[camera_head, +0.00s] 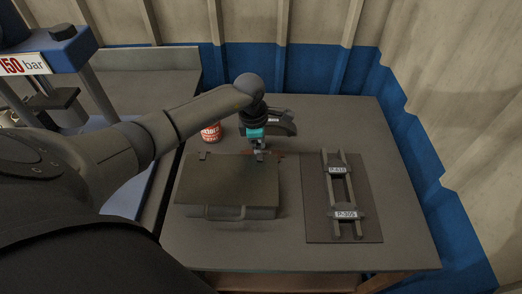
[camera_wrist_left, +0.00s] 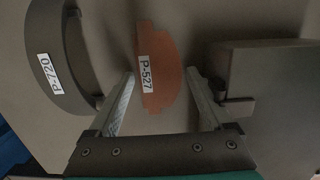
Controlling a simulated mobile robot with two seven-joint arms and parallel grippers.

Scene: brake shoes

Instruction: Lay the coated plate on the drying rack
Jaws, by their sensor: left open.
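A reddish-brown curved plate labelled P-527 (camera_wrist_left: 158,68) shows in the left wrist view, lying on the table. In the head view only a small reddish part of it (camera_head: 281,154) shows beside my gripper. My left gripper (camera_head: 261,155) points down over it, behind the dark box. In the left wrist view its open fingers (camera_wrist_left: 160,75) stand on either side of the plate, with gaps visible. The drying rack (camera_head: 336,196) is two rails on a dark board at the right, with plates P-610 (camera_head: 337,170) and P-305 (camera_head: 346,216) across it. My right gripper is not in view.
A dark curved brake shoe labelled P-720 (camera_wrist_left: 64,65) lies close by. A dark box (camera_head: 228,180) stands in front of the gripper. A red-and-white can (camera_head: 210,132) stands at the back left. A blue press (camera_head: 50,55) is at far left.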

